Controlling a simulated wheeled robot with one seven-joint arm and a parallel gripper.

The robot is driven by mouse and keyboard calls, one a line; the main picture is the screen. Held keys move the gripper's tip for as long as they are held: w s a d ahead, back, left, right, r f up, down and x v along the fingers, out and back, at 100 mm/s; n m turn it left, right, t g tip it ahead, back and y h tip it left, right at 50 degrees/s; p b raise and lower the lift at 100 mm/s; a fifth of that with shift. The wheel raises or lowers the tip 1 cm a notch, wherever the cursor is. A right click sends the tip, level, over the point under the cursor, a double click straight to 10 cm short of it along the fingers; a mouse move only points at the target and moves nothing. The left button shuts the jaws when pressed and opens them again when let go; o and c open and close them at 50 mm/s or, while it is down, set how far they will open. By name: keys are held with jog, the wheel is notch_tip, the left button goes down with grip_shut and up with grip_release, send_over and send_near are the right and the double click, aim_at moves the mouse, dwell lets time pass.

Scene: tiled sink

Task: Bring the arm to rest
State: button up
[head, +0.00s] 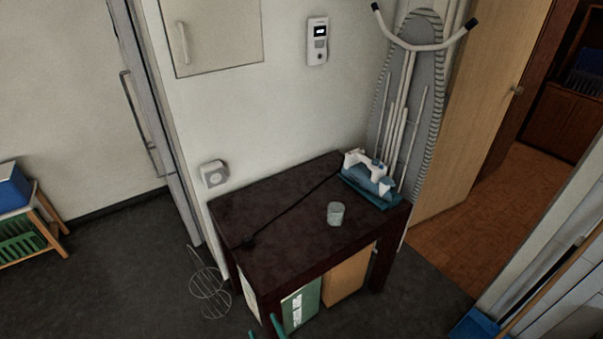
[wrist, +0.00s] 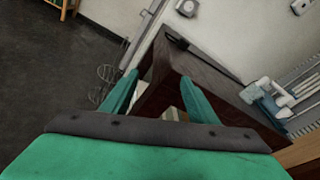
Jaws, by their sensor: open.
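My gripper (wrist: 158,84) shows in the wrist view with its two green fingers spread apart and nothing between them. In the head view only the green fingertips (head: 266,328) show at the bottom edge, in front of the dark table (head: 270,208). The rest of my arm is out of the head view. In the wrist view the table (wrist: 200,62) lies beyond the fingers.
A clear glass (head: 336,214) and a blue-white iron (head: 370,177) on a teal base stand on the table. Boxes (head: 347,278) stand under it. A wire rack (head: 209,285) is left of it. An ironing board (head: 415,80) leans behind.

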jog(key=s+d+n+h, duration=0.3)
jog(key=s+d+n, duration=0.15)
jog(key=s, duration=0.35)
jog(key=s+d+n+h, duration=0.2)
jog(key=s+d+n, duration=0.1)
jog(key=s+n, duration=0.4)
jog(key=s+d+r+n+t+h, duration=0.1)
jog(key=s+d+r+n+h, duration=0.1)
jog(key=s+r+n, duration=1.1)
jog(key=shift+s+d+r+n, duration=0.35)
jog(key=shift+s+d+n, duration=0.1)
jog(key=shift+n, duration=0.1)
jog(key=shift+w, duration=0.1)
